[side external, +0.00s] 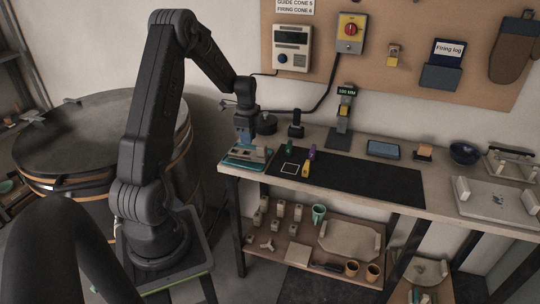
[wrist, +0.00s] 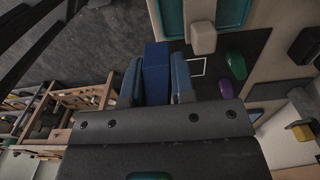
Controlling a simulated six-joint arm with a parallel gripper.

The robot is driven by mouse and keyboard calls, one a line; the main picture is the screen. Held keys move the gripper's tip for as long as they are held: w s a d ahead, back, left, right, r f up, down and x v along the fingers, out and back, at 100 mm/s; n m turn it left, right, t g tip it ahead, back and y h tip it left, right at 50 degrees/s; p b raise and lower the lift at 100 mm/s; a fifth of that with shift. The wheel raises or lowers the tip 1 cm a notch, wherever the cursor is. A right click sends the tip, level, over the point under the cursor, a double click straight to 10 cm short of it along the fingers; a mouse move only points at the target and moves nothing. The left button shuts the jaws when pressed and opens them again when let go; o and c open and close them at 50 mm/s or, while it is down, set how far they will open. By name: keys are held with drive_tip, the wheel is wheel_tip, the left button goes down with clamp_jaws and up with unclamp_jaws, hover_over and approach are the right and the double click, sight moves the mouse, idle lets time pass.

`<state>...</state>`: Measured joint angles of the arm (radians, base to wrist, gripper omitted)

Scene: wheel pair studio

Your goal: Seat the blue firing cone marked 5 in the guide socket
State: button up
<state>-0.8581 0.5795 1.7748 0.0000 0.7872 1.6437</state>
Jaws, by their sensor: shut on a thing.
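The blue firing cone (wrist: 156,74) is held between the two pale-blue-lined fingers of my gripper (wrist: 157,82) in the wrist view. Its number does not show. In the side view my gripper (side external: 245,137) points down over the left end of the bench, with a bit of blue at its tips. Below it is a teal-based fixture (side external: 248,156) with grey blocks, which seems to hold the guide socket. The socket opening cannot be made out. From the side I cannot tell whether the cone touches the fixture.
A display stand (side external: 343,120) rises behind. The mat's right part is clear.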

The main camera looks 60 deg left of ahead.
idle(0.3)
hover_over(283, 170)
wheel_tip(283, 170, down, 7)
drive_tip(key=shift+f, duration=1.75)
drive_tip(key=shift+f, duration=0.15)
drive_tip(key=o, duration=0.9)
